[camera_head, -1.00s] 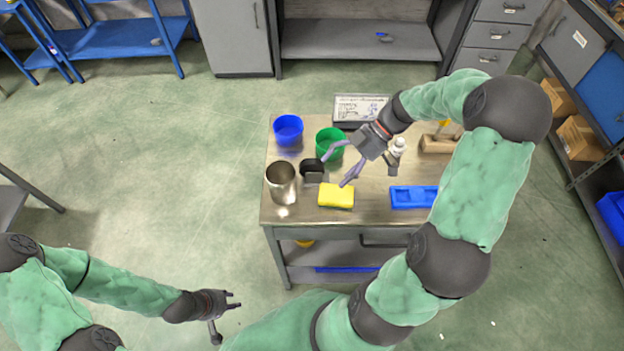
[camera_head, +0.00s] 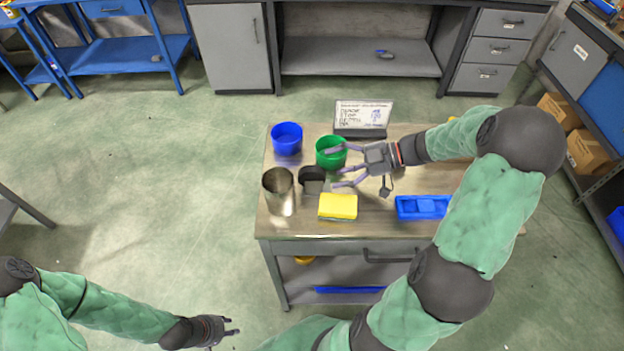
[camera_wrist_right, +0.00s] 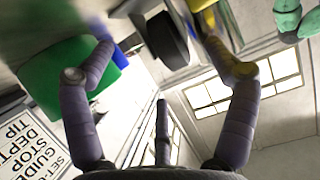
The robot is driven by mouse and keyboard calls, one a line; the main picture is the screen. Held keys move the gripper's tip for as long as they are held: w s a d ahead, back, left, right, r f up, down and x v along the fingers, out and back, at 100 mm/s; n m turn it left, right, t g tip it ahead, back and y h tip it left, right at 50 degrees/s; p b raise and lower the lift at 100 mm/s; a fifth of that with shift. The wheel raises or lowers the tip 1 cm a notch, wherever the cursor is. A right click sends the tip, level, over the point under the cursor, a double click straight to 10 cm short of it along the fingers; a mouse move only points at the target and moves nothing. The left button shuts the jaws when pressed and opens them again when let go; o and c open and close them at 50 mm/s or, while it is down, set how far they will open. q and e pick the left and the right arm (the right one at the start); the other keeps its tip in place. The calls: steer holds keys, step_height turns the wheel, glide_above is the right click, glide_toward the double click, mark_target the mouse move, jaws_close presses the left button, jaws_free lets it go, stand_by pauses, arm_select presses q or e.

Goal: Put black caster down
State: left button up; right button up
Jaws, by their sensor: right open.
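The black caster (camera_head: 312,178), a dark wheel with a grey mount, stands on the table between the metal cup and the green cup. In the right wrist view the caster (camera_wrist_right: 167,40) is ahead of my fingers, towards the top. My right gripper (camera_head: 334,168) is open and empty just right of the caster, its fingers pointing left. In the wrist view its fingers (camera_wrist_right: 158,72) are spread wide with nothing between the tips. My left gripper (camera_head: 233,326) is empty, fingers apart, off the table at the lower left.
A metal cup (camera_head: 279,194) stands left of the caster. A blue cup (camera_head: 287,140) and a green cup (camera_head: 331,152) are behind. A yellow sponge (camera_head: 338,205) and a blue tray (camera_head: 421,213) lie in front. A sign (camera_head: 363,114) stands at the table's back.

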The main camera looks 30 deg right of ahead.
mark_target(312, 165)
steer(key=x, duration=0.1)
steer(key=b+x, duration=0.1)
steer(key=x, duration=0.3)
steer(key=shift+a+r, duration=0.2)
steer(key=shift+r, duration=0.1)
steer(key=c, duration=1.7)
steer(key=shift+r, duration=0.1)
steer(key=shift+c, duration=0.2)
steer(key=shift+w+r, duration=0.1)
steer(key=shift+r, duration=0.35)
steer(key=r, duration=0.1)
steer(key=r+p, duration=0.1)
steer(key=shift+s+d+r, duration=0.2)
steer(key=shift+d+r, duration=0.15)
steer(key=s+d+p, duration=0.1)
steer(key=s+d, duration=0.2)
steer(key=d, duration=0.2)
steer(key=s+d+p, duration=0.1)
steer(key=s+d, duration=0.2)
steer(key=d, duration=0.2)
steer(key=s+d, duration=0.3)
steer(key=d, duration=0.1)
steer(key=shift+d+f+p, duration=0.1)
steer(key=shift+d+p, duration=0.3)
